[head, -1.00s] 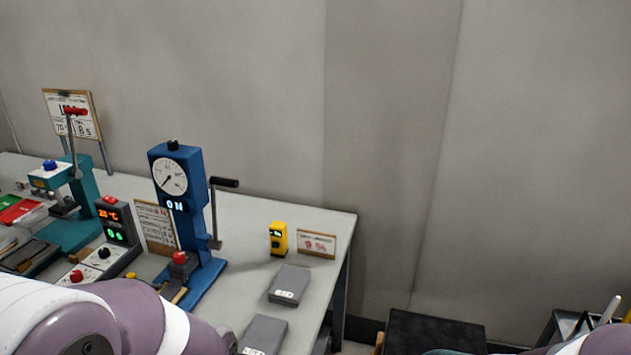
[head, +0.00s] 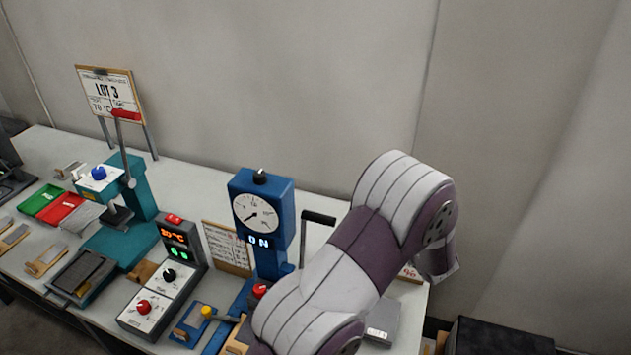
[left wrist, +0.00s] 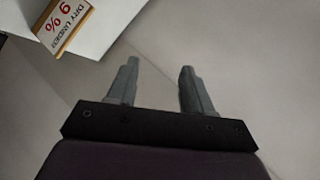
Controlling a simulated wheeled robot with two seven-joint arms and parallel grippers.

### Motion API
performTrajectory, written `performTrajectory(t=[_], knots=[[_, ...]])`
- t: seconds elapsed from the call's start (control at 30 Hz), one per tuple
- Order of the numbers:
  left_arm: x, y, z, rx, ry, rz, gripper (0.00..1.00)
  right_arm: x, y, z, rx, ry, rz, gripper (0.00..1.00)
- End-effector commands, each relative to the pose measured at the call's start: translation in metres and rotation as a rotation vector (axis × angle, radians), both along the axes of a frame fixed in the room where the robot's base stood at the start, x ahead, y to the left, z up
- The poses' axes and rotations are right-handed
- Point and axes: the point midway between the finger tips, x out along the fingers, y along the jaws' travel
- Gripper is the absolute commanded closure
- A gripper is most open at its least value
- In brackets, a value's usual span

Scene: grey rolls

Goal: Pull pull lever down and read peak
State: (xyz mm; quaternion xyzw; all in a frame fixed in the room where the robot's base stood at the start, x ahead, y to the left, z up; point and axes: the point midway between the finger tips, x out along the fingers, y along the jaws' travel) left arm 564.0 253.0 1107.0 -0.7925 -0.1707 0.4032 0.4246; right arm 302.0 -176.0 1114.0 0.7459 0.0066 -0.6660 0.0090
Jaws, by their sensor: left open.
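The blue tester (head: 262,208) stands on the table with a round dial and a lit "ON" display. The dial needle points to the lower left. Its pull lever (head: 318,217) has a black handle that sticks up on the tester's right side; the lower part is hidden behind my left arm. In the left wrist view my left gripper (left wrist: 160,85) is open and empty, with nothing between its fingers. It is over the floor beyond the table's right end, apart from the lever. My right gripper is not in view.
A teal press (head: 125,200) with a red-handled lever stands left of the tester. A control box (head: 160,300) with knobs sits between them. A "9 %" sign (left wrist: 62,25) stands near the table's right end. A grey block (head: 383,318) lies right of my arm.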

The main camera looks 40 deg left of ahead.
Motion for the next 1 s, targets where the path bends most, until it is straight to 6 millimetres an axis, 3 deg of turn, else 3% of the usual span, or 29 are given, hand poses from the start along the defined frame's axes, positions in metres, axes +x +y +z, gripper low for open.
performTrajectory(t=[0.03, 0.1, 0.2, 0.3, 0.47, 0.7, 0.83, 1.0], knots=[[-0.007, 0.014, 0.022, 0.162, 0.094, 0.075, 0.49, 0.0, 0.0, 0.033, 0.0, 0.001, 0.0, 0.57], [-0.03, 0.029, 0.027, 0.365, 0.282, 0.194, 0.49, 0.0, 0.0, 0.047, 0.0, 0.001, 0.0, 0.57], [-0.062, 0.035, 0.03, 0.527, 0.53, 0.313, 0.49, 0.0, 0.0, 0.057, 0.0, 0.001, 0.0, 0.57], [-0.079, 0.038, 0.03, 0.587, 0.667, 0.369, 0.49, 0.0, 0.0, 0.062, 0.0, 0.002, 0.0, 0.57], [-0.083, 0.066, 0.025, 0.598, 0.702, 0.382, 0.49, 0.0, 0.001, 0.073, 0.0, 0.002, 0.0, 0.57], [-0.081, 0.126, 0.012, 0.596, 0.697, 0.38, 0.49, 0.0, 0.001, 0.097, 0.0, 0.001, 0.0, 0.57], [-0.08, 0.147, 0.006, 0.596, 0.695, 0.378, 0.49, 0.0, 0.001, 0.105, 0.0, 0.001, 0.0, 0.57], [-0.08, 0.158, 0.001, 0.596, 0.692, 0.376, 0.49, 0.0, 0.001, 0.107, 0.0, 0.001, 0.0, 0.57]])
